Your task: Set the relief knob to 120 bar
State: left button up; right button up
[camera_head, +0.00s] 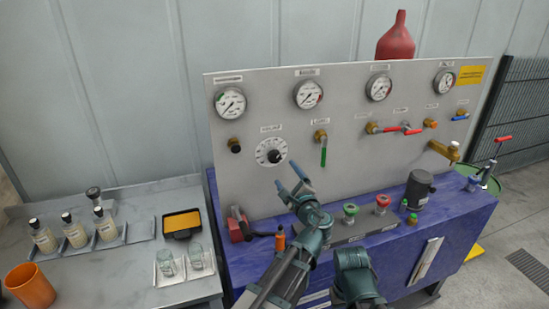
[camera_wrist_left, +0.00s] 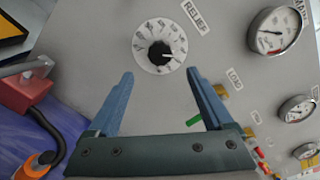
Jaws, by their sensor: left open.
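The relief knob (camera_head: 273,155) is a black knob at the centre of a round white dial with printed numbers, on the upright grey panel. In the left wrist view the relief knob (camera_wrist_left: 160,53) lies just beyond the fingertips, with a RELIEF label beside it. The dial figures are too small to read surely. My left gripper (camera_head: 287,175) is open and empty, below and right of the knob in the head view. Its two blue fingers (camera_wrist_left: 160,73) are spread wide, apart from the knob.
Several gauges (camera_head: 230,102) line the panel's top. A green-handled valve (camera_head: 322,145) is right of the dial, and a black knob (camera_head: 235,146) is left. A red-bodied device (camera_head: 238,227) and green and red knobs (camera_head: 383,201) stand on the blue bench below.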

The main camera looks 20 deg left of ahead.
aim_at(275, 159)
pick_arm(q)
jog(key=x, duration=1.1)
jog(key=shift+w+a, duration=0.15)
jog(key=shift+w, duration=0.05)
jog(key=shift+c, duration=0.3)
grip_shut()
jog(key=shift+n, duration=0.3)
jog(key=n, duration=1.1)
jog(key=shift+s, duration=0.1)
